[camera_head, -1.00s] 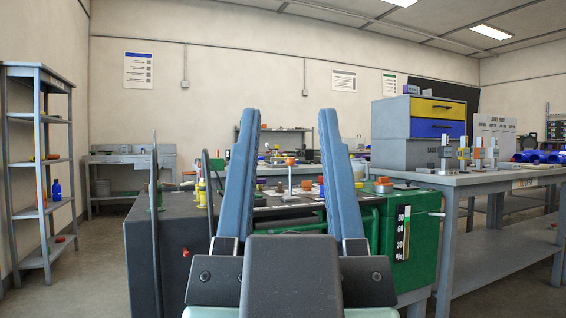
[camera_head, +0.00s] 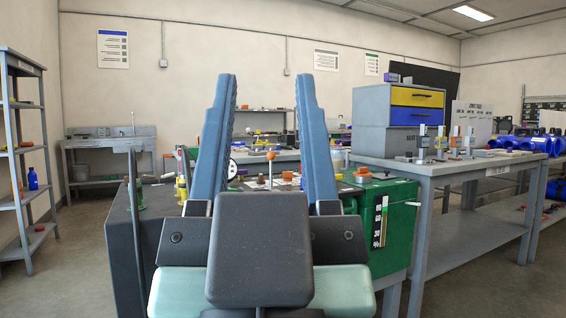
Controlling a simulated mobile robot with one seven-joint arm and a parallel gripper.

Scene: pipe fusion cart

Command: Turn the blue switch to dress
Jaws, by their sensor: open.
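My gripper (camera_head: 268,85) fills the middle of the head view. Its two long blue fingers stand upright and wide apart, with nothing between them. Behind it is the fusion cart (camera_head: 390,225), with a dark left side and a green right end. An orange-topped post (camera_head: 270,166), a yellow fitting (camera_head: 181,188) and an orange knob (camera_head: 362,172) show on its top. I cannot make out a blue switch or any "dress" marking; my fingers and palm hide much of the cart.
A grey workbench (camera_head: 470,166) on the right holds a cabinet with a yellow drawer (camera_head: 416,97) and a blue drawer (camera_head: 413,116). A shelf rack (camera_head: 22,150) stands at the left, and a bench (camera_head: 105,143) is by the back wall. Floor between rack and cart is clear.

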